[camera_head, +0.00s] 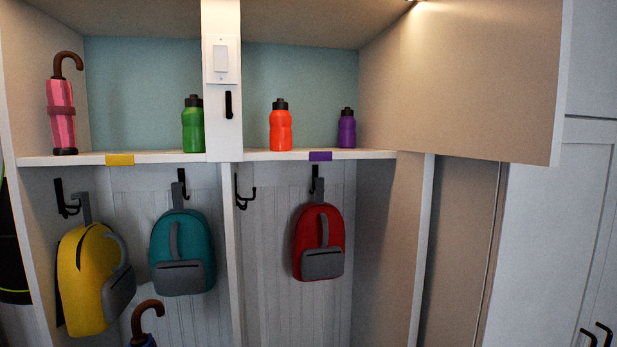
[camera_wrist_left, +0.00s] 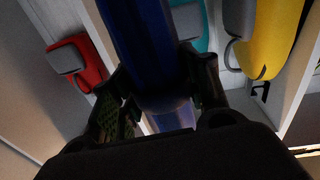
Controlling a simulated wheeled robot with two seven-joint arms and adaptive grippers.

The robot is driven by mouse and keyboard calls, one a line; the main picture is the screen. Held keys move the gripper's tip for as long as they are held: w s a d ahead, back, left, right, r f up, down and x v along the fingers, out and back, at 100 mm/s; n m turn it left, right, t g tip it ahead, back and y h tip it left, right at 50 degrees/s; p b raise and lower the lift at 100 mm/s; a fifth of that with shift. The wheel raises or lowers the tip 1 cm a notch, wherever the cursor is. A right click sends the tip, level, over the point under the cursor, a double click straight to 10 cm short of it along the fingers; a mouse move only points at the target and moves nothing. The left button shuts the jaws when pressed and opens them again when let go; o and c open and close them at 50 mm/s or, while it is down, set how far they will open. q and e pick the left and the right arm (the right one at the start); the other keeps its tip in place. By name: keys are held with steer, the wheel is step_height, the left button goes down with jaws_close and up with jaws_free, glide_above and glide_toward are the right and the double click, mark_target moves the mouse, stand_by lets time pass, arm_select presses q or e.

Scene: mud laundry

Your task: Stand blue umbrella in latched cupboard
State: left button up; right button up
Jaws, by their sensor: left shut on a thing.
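The blue umbrella (camera_wrist_left: 145,45) runs between the fingers of my left gripper (camera_wrist_left: 162,92) in the left wrist view, and the gripper is shut on it. In the head view its brown hooked handle (camera_head: 147,318) points up at the bottom edge, with a bit of blue below; the rest is out of frame. An upper cupboard compartment on the right has its large door (camera_head: 465,80) swung open. A black latch-like piece (camera_head: 228,105) is on the post left of that compartment. My right gripper is in neither view.
The open compartment's shelf (camera_head: 375,154) holds an orange bottle (camera_head: 280,128) and a purple bottle (camera_head: 346,130). A pink umbrella (camera_head: 62,115) and green bottle (camera_head: 193,125) stand in the left compartment. Yellow (camera_head: 85,285), teal (camera_head: 182,255) and red (camera_head: 318,240) backpacks hang below.

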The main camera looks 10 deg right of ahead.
arm_select(q)
steer(key=s+d+f, duration=0.1)
steer(key=s+f, duration=0.1)
steer(key=f, duration=0.7)
steer(key=s+d+f, duration=0.2)
steer(key=s+f, duration=0.1)
steer(key=f, duration=0.6)
steer(key=shift+s+d+f+y, duration=0.15)
steer(key=shift+f+y, duration=0.15)
steer(key=shift+f+b, duration=0.4)
steer(key=shift+f, duration=0.05)
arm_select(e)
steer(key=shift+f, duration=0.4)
